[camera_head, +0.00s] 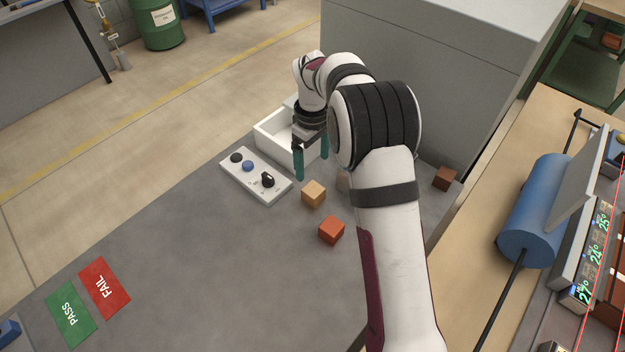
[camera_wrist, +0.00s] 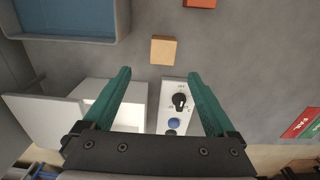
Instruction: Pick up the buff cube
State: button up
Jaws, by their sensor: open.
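The buff cube (camera_head: 313,193) sits on the grey table, just in front of the control panel. In the wrist view the buff cube (camera_wrist: 163,50) lies beyond the fingertips, roughly in line with the gap between them. My gripper (camera_head: 312,167) has teal fingers pointing down and stands between the white box and the cube, above the table. It also shows in the wrist view (camera_wrist: 159,75), with its fingers wide apart, nothing between them at the tips. It does not touch the cube.
An orange-red cube (camera_head: 332,230) sits nearer than the buff one. A brown cube (camera_head: 445,178) is right of my arm. A white open box (camera_head: 268,141) and a control panel with knobs (camera_head: 243,176) stand close by. A blue tray (camera_wrist: 108,38) shows in the wrist view. The left foreground holds PASS and FAIL mats.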

aim_at(314, 189)
jog(key=f, duration=1.1)
jog(key=shift+s+d+f, duration=0.1)
jog(key=shift+s, duration=0.3)
grip_shut()
